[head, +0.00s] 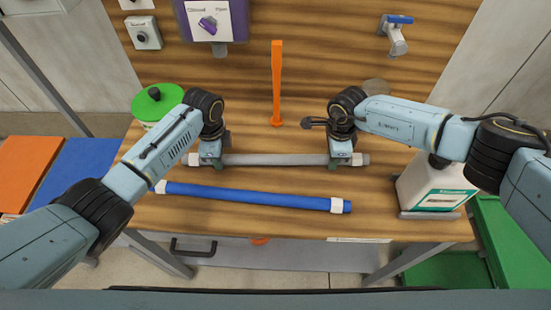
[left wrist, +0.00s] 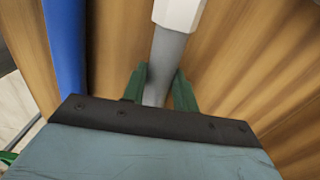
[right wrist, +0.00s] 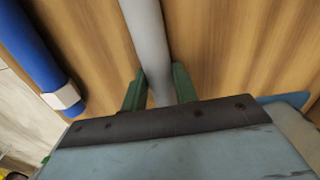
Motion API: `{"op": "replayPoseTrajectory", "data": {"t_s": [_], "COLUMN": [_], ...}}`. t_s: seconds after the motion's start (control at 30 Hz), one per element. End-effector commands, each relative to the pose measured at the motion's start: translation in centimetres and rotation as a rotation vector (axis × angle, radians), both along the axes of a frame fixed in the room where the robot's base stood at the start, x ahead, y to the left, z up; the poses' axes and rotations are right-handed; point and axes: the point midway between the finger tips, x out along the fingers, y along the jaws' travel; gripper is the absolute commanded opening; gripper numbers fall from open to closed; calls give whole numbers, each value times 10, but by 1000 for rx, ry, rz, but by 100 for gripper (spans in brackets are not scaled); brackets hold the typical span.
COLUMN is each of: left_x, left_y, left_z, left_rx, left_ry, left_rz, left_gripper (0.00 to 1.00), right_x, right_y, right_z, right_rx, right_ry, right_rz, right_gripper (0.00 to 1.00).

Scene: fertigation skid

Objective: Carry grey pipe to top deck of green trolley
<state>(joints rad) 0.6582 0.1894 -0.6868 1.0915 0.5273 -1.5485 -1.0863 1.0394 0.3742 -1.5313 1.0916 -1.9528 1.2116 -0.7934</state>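The grey pipe (head: 270,159) lies crosswise over the wooden bench, with pale collars near its ends. My left gripper (head: 210,162) is at its left part and my right gripper (head: 343,161) at its right part. In the left wrist view the green fingers sit close against both sides of the pipe (left wrist: 167,55), near a white collar. In the right wrist view the fingers also close on the pipe (right wrist: 148,35). I cannot tell whether the pipe touches the bench. The green trolley (head: 512,240) is at the lower right, partly hidden by my right arm.
A blue pipe (head: 250,196) with white collars lies nearer the front edge. An orange upright bar (head: 277,85) stands behind the grey pipe. A white container (head: 434,188) stands at the right, a green-lidded tub (head: 157,101) at the left. Orange and blue panels (head: 78,168) are left of the bench.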

Motion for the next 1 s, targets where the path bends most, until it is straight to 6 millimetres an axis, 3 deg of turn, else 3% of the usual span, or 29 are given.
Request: {"op": "replayPoseTrajectory", "data": {"t_s": [0.03,0.17,0.73,1.0], "left_x": [0,0,1,1], "left_y": [0,0,0,0], "left_z": [0,0,4,20], "left_rx": [0,0,-1,-1], "left_ry": [0,0,-3,-3], "left_rz": [0,0,0,0], "left_gripper": [17,0,0,0], "right_x": [0,0,1,1], "right_y": [0,0,0,0], "right_z": [0,0,4,19], "right_rx": [0,0,1,1], "right_ry": [0,0,-2,-2], "right_rz": [0,0,0,0], "right_gripper": [17,0,0,0]}}
